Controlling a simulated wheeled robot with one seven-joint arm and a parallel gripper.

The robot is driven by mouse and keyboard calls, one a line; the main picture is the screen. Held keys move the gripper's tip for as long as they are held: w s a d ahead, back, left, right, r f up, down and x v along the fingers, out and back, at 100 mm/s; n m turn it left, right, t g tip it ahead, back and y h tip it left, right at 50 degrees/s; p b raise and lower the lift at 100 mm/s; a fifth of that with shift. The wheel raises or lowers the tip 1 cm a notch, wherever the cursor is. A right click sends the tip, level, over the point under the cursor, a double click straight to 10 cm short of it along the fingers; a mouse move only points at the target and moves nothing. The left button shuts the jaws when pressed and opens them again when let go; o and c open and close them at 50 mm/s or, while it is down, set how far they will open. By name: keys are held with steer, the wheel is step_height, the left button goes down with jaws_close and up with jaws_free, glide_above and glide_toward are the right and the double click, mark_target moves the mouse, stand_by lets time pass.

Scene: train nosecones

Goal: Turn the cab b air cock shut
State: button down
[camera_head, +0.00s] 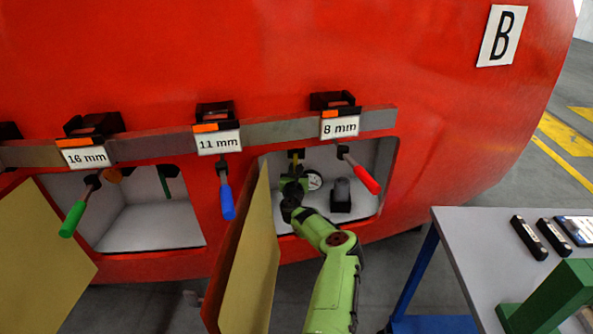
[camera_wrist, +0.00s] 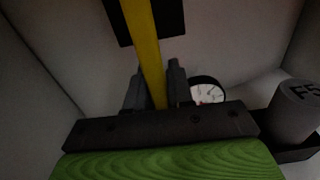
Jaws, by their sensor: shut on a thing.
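The cab nose is red and marked with a B sign (camera_head: 501,36). An open recess in it, below the 8 mm label, holds the air cock, whose yellow lever (camera_wrist: 143,42) shows in the wrist view in front of a dark plate. In the head view only a bit of the yellow lever (camera_head: 296,156) shows above my gripper. My gripper (camera_wrist: 154,88) is inside the recess, its two dark fingers shut on the yellow lever, one on each side. The lever stands nearly upright, leaning slightly in the wrist view. The cock's body is not clearly visible.
A pressure gauge (camera_head: 314,180) and a dark cylinder (camera_head: 341,194) sit right of my gripper in the recess. An open yellow door (camera_head: 252,262) stands close left of my arm. A grey table (camera_head: 470,240) stands right.

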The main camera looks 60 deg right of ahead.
steer(key=shift+f, duration=0.2)
steer(key=c, duration=1.1)
jaws_free()
steer(key=shift+r, duration=0.15)
steer(key=b+v, duration=0.1)
steer(key=v, duration=1.4)
steer(key=shift+s+a, duration=0.15)
steer(key=shift+a, duration=0.25)
